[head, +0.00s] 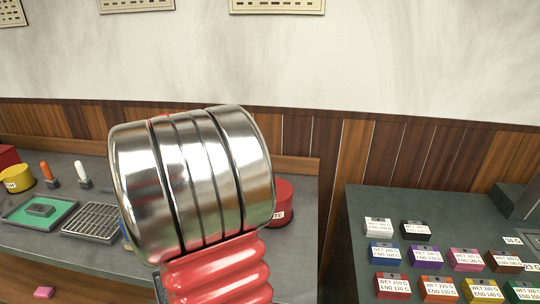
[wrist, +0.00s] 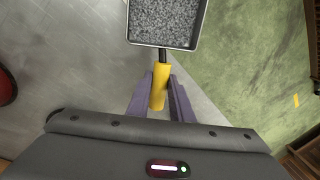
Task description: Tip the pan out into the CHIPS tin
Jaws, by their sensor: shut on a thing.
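My gripper (wrist: 160,88) is shut on the yellow handle (wrist: 160,82) of the pan (wrist: 128,24) in the wrist view. The pan is square and dark-rimmed, cut off by the top edge, and full of grey granules (wrist: 165,18). The gripper and pan do not show in the head view, where my own arm fills the middle. I cannot make out a tin labelled CHIPS. A red tin (head: 283,203), its label partly hidden and ending in "TE", stands behind my arm. A yellow tin (head: 18,179) with a partly readable label stands at the left.
The left bench holds a green tray (head: 22,217), a wire rack (head: 92,221) and two upright brushes or tools (head: 82,174). Labelled coloured blocks (head: 465,259) fill the right bench. A gap separates the benches. A red round thing (wrist: 6,86) shows at the wrist view's left edge.

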